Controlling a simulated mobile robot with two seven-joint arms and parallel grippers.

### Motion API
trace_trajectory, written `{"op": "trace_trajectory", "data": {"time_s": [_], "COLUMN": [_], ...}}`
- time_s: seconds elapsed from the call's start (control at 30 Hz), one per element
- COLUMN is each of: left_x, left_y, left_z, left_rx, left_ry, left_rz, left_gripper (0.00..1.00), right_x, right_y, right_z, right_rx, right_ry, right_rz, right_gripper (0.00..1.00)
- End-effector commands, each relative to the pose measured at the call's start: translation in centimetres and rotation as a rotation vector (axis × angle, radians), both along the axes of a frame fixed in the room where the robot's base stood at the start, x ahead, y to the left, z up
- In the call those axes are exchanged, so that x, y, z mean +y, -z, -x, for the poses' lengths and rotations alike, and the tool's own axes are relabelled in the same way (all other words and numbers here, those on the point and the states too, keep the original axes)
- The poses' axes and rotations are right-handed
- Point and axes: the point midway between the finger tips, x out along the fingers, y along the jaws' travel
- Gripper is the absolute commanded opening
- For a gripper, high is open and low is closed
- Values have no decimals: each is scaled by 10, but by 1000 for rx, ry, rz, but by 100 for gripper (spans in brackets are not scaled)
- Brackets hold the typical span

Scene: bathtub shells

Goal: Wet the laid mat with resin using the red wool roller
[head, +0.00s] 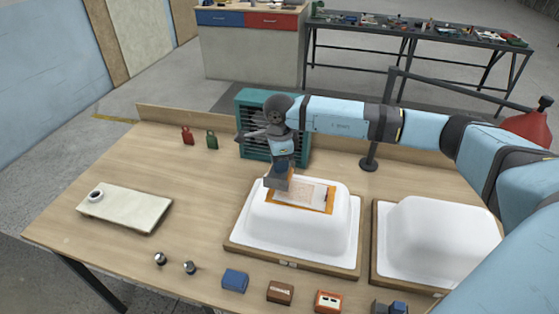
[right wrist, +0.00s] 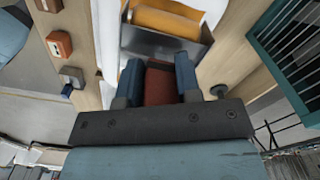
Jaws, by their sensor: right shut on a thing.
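A pale, patterned mat with an orange border (head: 317,196) lies on the flat top of the left white shell (head: 255,225). My right gripper (head: 280,172) is over the left end of the mat. It is shut on a dark red handle piece (right wrist: 159,86), between the blue fingers in the right wrist view. A wide grey metal head (right wrist: 165,45) sits beyond the handle, close to the orange patch (right wrist: 165,18). No red wool shows, and I cannot tell whether the head touches the mat. My left gripper is not in view.
A second white shell (head: 440,235) stands at right. A teal louvred unit (head: 252,120) and a dark post (head: 370,150) stand behind. A blue block (head: 235,280), brown block (head: 280,291) and red-orange block (head: 328,301) line the front.

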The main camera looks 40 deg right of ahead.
Motion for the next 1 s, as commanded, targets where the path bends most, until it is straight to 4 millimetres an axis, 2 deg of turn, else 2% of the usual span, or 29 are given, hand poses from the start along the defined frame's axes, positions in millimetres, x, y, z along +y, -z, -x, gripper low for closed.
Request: {"op": "trace_trajectory", "data": {"time_s": [1.0], "left_x": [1], "left_y": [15], "left_z": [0], "left_rx": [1], "left_ry": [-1], "left_rz": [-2], "left_gripper": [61], "right_x": [0], "right_y": [16], "right_z": [0], "right_rx": [-1], "right_ry": [0], "right_rz": [-1], "right_gripper": [12]}}
